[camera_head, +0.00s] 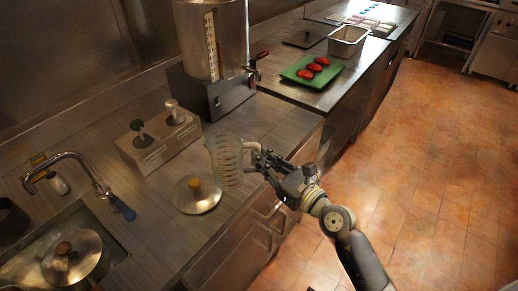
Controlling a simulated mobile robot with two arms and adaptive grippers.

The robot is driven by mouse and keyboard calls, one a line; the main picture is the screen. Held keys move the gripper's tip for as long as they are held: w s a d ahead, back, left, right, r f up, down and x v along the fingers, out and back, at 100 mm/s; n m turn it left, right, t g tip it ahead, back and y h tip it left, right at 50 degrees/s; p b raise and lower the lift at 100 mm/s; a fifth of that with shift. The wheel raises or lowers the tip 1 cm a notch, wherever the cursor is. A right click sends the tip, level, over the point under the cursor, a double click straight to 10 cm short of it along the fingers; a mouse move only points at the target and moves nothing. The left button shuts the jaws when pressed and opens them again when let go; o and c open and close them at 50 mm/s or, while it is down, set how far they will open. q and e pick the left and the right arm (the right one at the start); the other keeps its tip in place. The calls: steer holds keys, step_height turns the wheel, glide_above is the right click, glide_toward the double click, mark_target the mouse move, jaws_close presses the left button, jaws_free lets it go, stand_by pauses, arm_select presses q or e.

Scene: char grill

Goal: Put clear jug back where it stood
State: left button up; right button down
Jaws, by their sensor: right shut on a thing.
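The clear jug (225,163) is a see-through ribbed vessel above the front part of the steel counter (160,205). My right gripper (254,159) reaches in from the right and is shut on the jug at its right side. The jug looks roughly upright. I cannot tell whether its base touches the counter. My left gripper is not in view.
A round lid with a yellow knob (196,194) lies just in front of the jug. A two-pump dispenser (160,137) stands behind left, and a large steel urn (214,50) behind. A sink with a lidded pot (75,258) is at left. A green board (311,71) holds red items.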

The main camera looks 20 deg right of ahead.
steer(key=shift+w+d+f+b, duration=0.45)
steer(key=shift+w+d+f, duration=0.4)
steer(key=shift+w+d, duration=0.95)
steer(key=shift+w+d+f+b, duration=0.4)
steer(key=shift+w+d+f, duration=0.6)
steer(key=shift+w, duration=1.4)
steer(key=shift+w+d+f+b, duration=0.45)
steer(key=shift+w+d+f, duration=0.2)
steer(key=shift+w+d, duration=1.25)
steer(key=shift+w+a, duration=0.2)
steer(key=shift+a, duration=0.05)
steer(key=shift+f, duration=0.15)
steer(key=c, duration=1.6)
jaws_free()
steer(key=shift+c, duration=0.2)
